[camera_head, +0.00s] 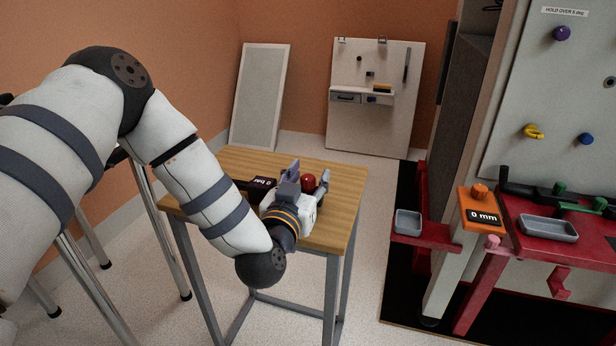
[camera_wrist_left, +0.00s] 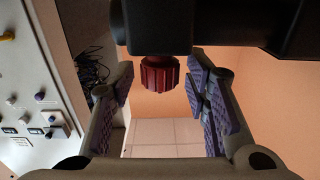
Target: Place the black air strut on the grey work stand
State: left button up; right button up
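The black air strut (camera_head: 240,184) lies across the wooden top of a grey-legged stand (camera_head: 345,185). It carries a small "0 bar" display (camera_head: 263,183) and a red knob (camera_head: 308,181). In the left wrist view its black body (camera_wrist_left: 158,25) crosses the top, with the red knob (camera_wrist_left: 160,73) below it. My left gripper (camera_head: 308,178) is over the stand top, its fingers apart on either side of the knob. In the left wrist view the gripper (camera_wrist_left: 160,100) is open, with clear space between the pads and the knob. My right gripper is not in view.
A red and black bench (camera_head: 424,235) with a grey tray (camera_head: 408,222) and an orange "0 mm" gauge (camera_head: 478,212) stands at the right. A pegboard panel (camera_head: 375,125) and a framed board (camera_head: 260,95) lean at the back wall. Open floor separates stand and bench.

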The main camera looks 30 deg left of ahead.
pick_arm(q)
jog(key=shift+r, duration=0.25)
jog(key=b+v, duration=0.2)
jog(key=v, duration=1)
jog(key=s+d+f+m+g+h, duration=0.1)
jog(key=s+d+f+g+h, duration=0.15)
jog(key=f, duration=0.45)
jog(key=s+d+f+m+g+h, duration=0.2)
jog(key=s+d+f, duration=0.1)
jog(key=f, duration=0.5)
jog(key=s+d+f+g+h, duration=0.25)
jog(key=s+f+g, duration=0.55)
jog(key=s+f, duration=0.65)
jog(key=s+a+g+y, duration=0.2)
jog(key=s+g, duration=0.9)
jog(key=s, duration=1.9)
jog(key=shift+a, duration=0.95)
